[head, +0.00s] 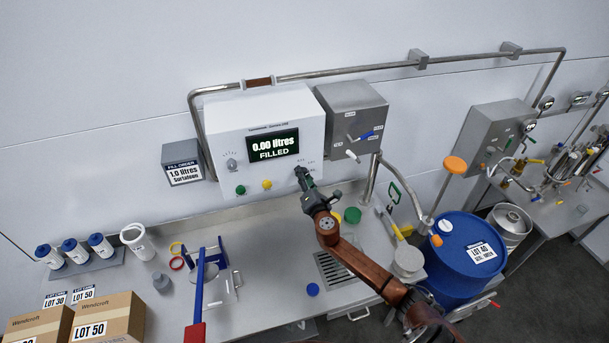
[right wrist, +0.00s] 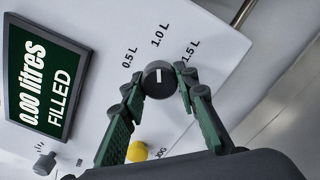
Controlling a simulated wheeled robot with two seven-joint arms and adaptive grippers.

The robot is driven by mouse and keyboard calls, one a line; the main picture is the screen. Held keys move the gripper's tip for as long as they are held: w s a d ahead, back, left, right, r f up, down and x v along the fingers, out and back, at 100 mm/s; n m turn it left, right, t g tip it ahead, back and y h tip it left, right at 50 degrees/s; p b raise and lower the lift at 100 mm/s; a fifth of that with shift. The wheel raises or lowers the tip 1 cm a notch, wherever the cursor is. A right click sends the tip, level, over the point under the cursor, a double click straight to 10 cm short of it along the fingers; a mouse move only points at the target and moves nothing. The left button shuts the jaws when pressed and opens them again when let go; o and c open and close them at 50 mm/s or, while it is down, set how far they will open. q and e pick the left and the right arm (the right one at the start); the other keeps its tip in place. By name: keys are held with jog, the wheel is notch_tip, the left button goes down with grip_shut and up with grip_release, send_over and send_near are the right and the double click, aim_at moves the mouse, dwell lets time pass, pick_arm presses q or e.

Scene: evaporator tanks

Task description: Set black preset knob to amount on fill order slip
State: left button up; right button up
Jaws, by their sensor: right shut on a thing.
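The black preset knob (right wrist: 158,78) is on the white control box (head: 235,122). Its white mark points at the 1.0 L label, between 0.5 L and 1.5 L. My right gripper (right wrist: 160,82) is shut on the knob, one green-and-black finger on each side. In the head view the right gripper (head: 304,180) reaches the lower right of the box front and hides the knob. The fill order slip (head: 184,174) on the grey box at left reads 1.0 litres. The display (head: 273,146) reads 0.00 litres FILLED. My left gripper is not in view.
A green button (head: 240,190), a yellow button (head: 267,184) and a small dial (head: 232,164) are on the same box front. A steel valve box (head: 350,105) adjoins it at right. A blue drum (head: 465,255) stands right of the counter.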

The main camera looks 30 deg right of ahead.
jog(key=shift+f, duration=0.1)
jog(key=o, duration=1.2)
jog(key=v, duration=1.2)
jog(key=shift+s, duration=0.1)
jog(key=shift+d, duration=0.1)
